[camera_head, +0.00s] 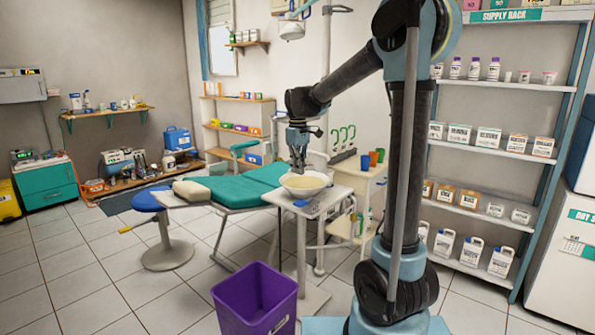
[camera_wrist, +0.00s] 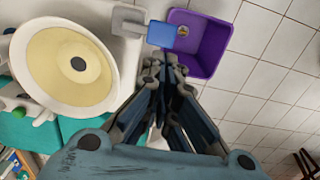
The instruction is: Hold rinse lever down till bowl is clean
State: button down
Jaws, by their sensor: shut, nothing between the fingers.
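The white rinse bowl (camera_wrist: 112,101) fills the left of the wrist view. Its inside is covered with a yellowish film around a dark drain hole. It also shows in the head view (camera_head: 305,191), on a small pale stand beside the green dental chair. The rinse lever, a blue paddle (camera_wrist: 161,34) on a grey mount, sits beside the bowl near the stand's edge. My gripper (camera_wrist: 163,65) is shut and empty, with its fingertips just short of the paddle in the wrist view. I cannot tell its height above the lever. In the head view my gripper (camera_head: 298,168) hangs at the bowl.
A purple bin (camera_head: 254,300) stands on the floor below the stand; it shows beyond the paddle in the wrist view (camera_wrist: 208,60). The green chair (camera_head: 240,187) lies to the left. A small cart with cups (camera_head: 352,183) stands behind. Supply shelves (camera_head: 500,147) are at right.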

aim_at(299, 201)
notch_tip(299, 201, down, 11)
jog(key=shift+f, duration=0.1)
dwell(0.4)
jog(key=shift+d, duration=0.15)
